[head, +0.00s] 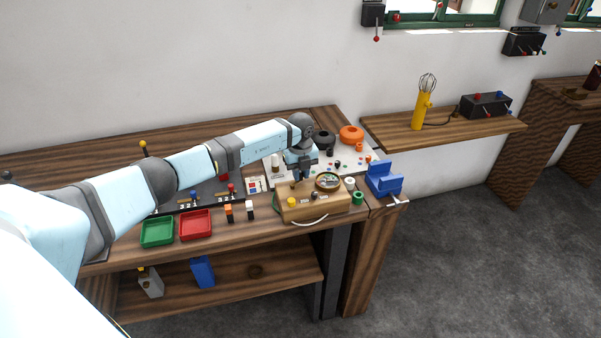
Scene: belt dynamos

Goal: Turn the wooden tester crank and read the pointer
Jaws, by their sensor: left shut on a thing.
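The wooden tester (330,207) is a light wooden box near the right end of the workbench. It has a round brass-rimmed dial (327,181) on top and small coloured terminals along its front. The dial's pointer is too small to read. My left gripper (298,180) points down at the tester's left rear, beside the dial. It is shut on what seems to be the tester's crank, which the fingers and wrist mostly hide. My right gripper is not in view.
A green tray (157,232), a red tray (195,224) and two small brushes stand left of the tester. A blue vise (384,181) is at its right. Behind are an orange coil (351,134) and a white sheet with small parts.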

